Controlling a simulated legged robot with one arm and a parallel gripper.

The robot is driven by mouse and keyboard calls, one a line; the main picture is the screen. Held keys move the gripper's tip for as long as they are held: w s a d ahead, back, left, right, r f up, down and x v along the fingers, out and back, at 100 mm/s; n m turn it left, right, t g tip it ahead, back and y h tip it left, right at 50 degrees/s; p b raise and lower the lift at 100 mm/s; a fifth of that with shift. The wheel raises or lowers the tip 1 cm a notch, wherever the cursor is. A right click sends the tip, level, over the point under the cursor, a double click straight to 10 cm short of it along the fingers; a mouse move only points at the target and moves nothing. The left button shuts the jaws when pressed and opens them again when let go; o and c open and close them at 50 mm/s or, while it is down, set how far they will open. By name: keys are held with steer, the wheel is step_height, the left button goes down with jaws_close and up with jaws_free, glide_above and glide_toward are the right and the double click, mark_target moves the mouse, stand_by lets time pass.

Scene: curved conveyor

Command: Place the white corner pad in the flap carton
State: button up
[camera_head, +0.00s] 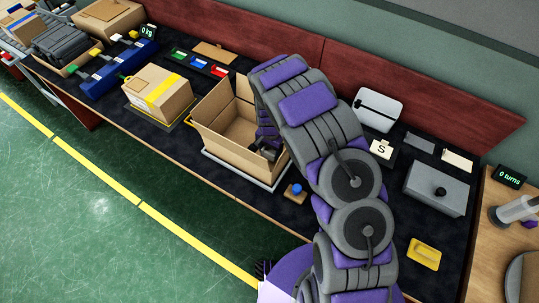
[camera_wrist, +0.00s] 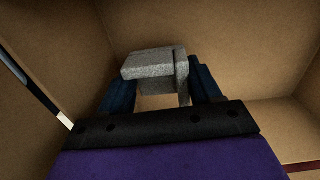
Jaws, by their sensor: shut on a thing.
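The flap carton (camera_head: 208,112) stands open on the counter in the head view, left of my arm. My gripper (camera_head: 266,140) reaches down inside it, partly hidden by my own arm. In the wrist view my gripper (camera_wrist: 160,97) is shut on the white corner pad (camera_wrist: 147,65), a pale grey-white speckled block held between two dark fingers. The carton's brown inner walls (camera_wrist: 205,28) surround the pad in the wrist view. Whether the pad touches the carton's floor I cannot tell. The pad does not show clearly in the head view.
A taped closed box (camera_head: 158,92) stands left of the carton. A blue button (camera_head: 297,188) sits in front of it. A white case (camera_head: 377,108), a grey box (camera_head: 437,188) and a yellow tray (camera_head: 425,253) lie to the right. A dark red panel (camera_head: 240,35) runs behind.

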mark_target(270, 155)
steer(key=f, duration=0.1)
steer(key=d+f, duration=0.1)
steer(key=f, duration=0.1)
steer(key=shift+f+b, duration=0.15)
steer(key=shift+b, duration=0.15)
steer(key=shift+a, duration=0.35)
steer(key=o, duration=0.8)
steer(key=shift+a, duration=0.25)
steer(key=shift+d+r, duration=0.2)
steer(key=shift+d, duration=0.25)
steer(key=r+p, duration=0.1)
steer(key=r, duration=0.4)
steer(key=r+p, duration=0.1)
steer(key=r, duration=0.4)
steer(key=shift+a+r, duration=0.2)
steer(key=shift+r, duration=0.65)
